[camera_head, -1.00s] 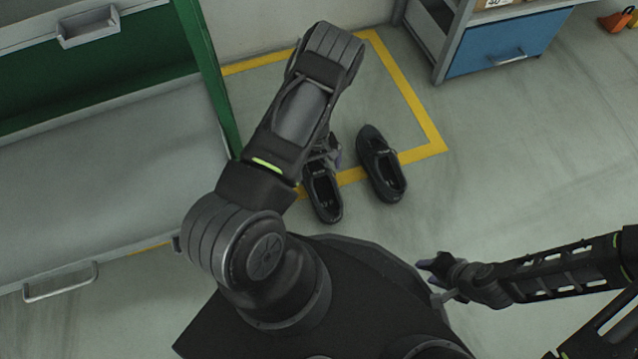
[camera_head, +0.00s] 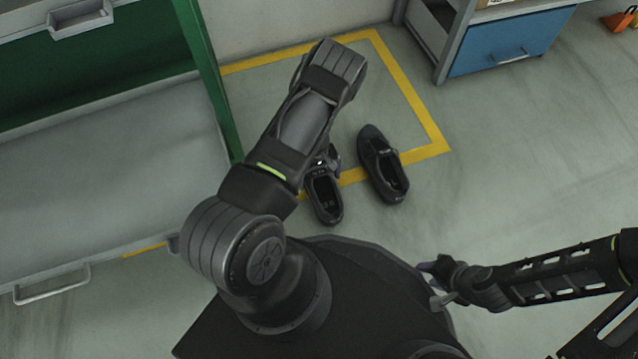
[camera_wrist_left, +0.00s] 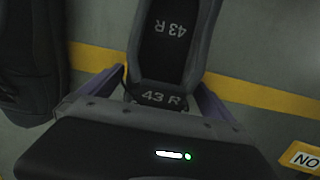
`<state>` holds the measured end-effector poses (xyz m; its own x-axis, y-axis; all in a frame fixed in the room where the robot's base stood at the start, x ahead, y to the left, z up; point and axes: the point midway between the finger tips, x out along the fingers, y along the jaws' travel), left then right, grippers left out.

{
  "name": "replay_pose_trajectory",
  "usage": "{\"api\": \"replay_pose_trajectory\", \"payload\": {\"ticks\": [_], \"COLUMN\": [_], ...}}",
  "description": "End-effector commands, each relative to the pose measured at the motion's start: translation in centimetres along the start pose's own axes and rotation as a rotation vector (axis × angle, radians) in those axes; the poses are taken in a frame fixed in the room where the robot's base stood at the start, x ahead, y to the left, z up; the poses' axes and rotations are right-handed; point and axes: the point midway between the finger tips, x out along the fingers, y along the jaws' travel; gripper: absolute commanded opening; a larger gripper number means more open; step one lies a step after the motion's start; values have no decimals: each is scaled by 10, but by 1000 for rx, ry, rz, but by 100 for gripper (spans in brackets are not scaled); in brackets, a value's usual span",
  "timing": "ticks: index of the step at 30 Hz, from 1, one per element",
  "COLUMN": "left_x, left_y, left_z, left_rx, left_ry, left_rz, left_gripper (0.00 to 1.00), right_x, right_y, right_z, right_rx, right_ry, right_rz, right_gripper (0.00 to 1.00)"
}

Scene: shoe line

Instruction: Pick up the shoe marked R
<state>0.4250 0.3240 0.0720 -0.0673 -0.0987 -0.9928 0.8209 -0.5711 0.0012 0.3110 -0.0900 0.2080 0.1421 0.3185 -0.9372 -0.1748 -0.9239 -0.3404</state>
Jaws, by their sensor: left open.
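Two black shoes stand side by side on the floor. The left one, the shoe marked R (camera_head: 325,200), is partly covered by my left arm. In the left wrist view its insole and tongue read "43 R" (camera_wrist_left: 165,55). My left gripper (camera_wrist_left: 158,88) is open, its fingers on either side of the shoe's tongue area; I cannot tell whether they touch it. In the head view this gripper (camera_head: 328,160) is mostly hidden at the shoe's far part. The other shoe (camera_head: 382,165) lies to the right. My right gripper (camera_head: 436,282) is apart from both, fingers spread and empty.
Yellow floor tape (camera_head: 425,115) runs around and under the shoes. A green-framed station (camera_head: 215,80) stands close on the left of my left arm. A blue drawer cabinet (camera_head: 505,45) stands at the back right.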

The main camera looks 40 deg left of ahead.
Motion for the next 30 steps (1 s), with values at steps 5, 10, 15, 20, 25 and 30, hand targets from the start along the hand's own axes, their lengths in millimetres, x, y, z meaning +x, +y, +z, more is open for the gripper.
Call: {"api": "replay_pose_trajectory", "payload": {"ticks": [5,10,15,20,25,30], "left_x": [0,0,0,0,0,0], "left_y": [0,0,0,0,0,0], "left_z": [0,0,0,0,0,0], "left_rx": [0,0,0,0,0,0], "left_ry": [0,0,0,0,0,0], "left_rz": [0,0,0,0,1,1], "left_gripper": [100,100,89,76,62,48], "right_x": [0,0,0,0,0,0], "right_y": [0,0,0,0,0,0], "right_z": [0,0,0,0,0,0], "right_rx": [0,0,0,0,0,0], "right_ry": [0,0,0,0,0,0], "right_rz": [0,0,0,0,0,0], "right_gripper": [36,36,36,36,36,36]}}
